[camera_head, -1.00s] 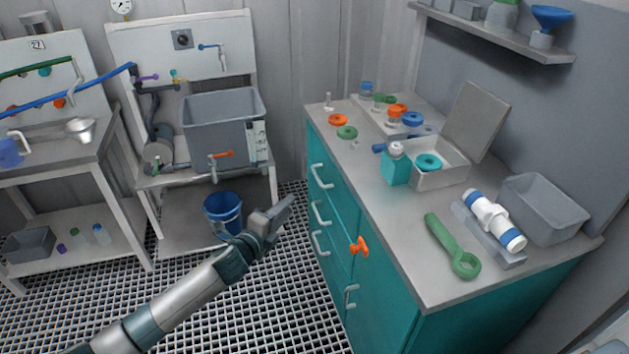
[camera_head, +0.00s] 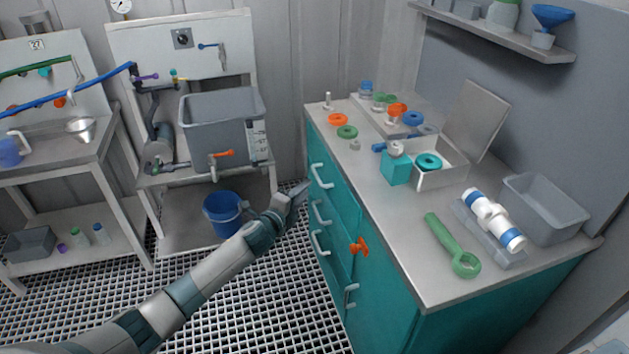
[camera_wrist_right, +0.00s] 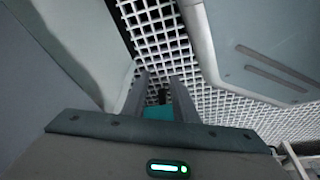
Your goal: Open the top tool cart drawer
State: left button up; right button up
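The teal tool cart (camera_head: 380,270) stands at the right in the head view. Its top drawer (camera_head: 330,172) is flush with the front and has a white bar handle (camera_head: 320,177). Two more drawer handles sit below it. My left gripper (camera_head: 300,193) is close to the cart front, just left of and a little below the top handle in the picture; I see no grip on it. Its fingers look close together, and I cannot tell if they are apart. My right gripper (camera_wrist_right: 160,92) shows only in the right wrist view, its two fingers apart over the floor grating, nothing visible between them.
The cart top holds a green wrench (camera_head: 453,246), a grey bin (camera_head: 543,208), an open box (camera_head: 440,170) and several coloured rings. A blue bucket (camera_head: 223,214) stands under the sink stand at the left. The grated floor (camera_head: 270,310) before the cart is open.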

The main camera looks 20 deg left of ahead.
pick_arm(q)
jog(key=x, duration=0.7)
jog(key=shift+w+b, duration=0.35)
jog(key=shift+d, duration=0.1)
jog(key=shift+f, duration=0.1)
grip_shut()
